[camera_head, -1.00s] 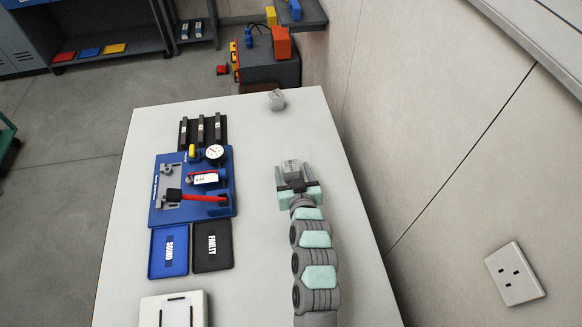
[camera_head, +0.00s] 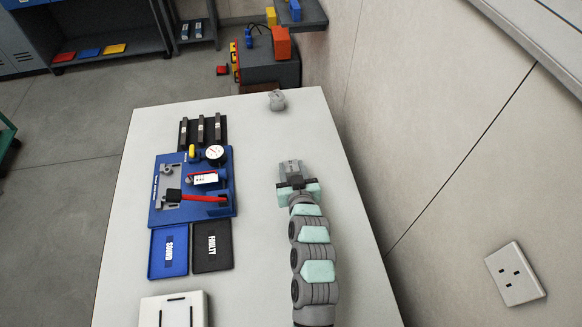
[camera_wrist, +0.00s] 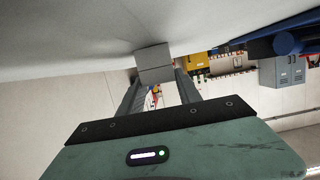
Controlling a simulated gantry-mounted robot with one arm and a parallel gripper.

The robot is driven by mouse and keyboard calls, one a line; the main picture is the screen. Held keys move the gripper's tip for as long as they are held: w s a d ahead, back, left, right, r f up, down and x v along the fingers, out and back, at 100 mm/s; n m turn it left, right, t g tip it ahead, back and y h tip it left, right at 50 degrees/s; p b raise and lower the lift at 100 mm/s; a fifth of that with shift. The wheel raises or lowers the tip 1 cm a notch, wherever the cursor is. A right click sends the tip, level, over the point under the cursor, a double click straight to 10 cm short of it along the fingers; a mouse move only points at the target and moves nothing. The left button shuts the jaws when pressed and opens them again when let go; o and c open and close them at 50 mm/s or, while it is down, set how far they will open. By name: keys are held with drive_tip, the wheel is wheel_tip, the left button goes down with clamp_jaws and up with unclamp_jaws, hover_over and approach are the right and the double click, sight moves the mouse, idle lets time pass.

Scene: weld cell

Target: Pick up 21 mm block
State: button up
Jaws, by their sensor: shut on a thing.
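A small grey block (camera_head: 291,166) is at the end of my arm on the right part of the white table, between the two fingers of my gripper (camera_head: 291,169). In the wrist view the grey block (camera_wrist: 155,64) sits between the fingertips of my gripper (camera_wrist: 155,78), close to the pale table surface. The fingers are closed against its sides. Its underside and whether it touches the table cannot be told.
A blue fixture board (camera_head: 185,213) with a dial gauge (camera_head: 215,153) lies to the left. Blue (camera_head: 169,252) and black (camera_head: 212,247) trays lie in front of it. Another grey piece (camera_head: 277,100) stands at the table's far edge. A wall runs along the right.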

clamp_jaws()
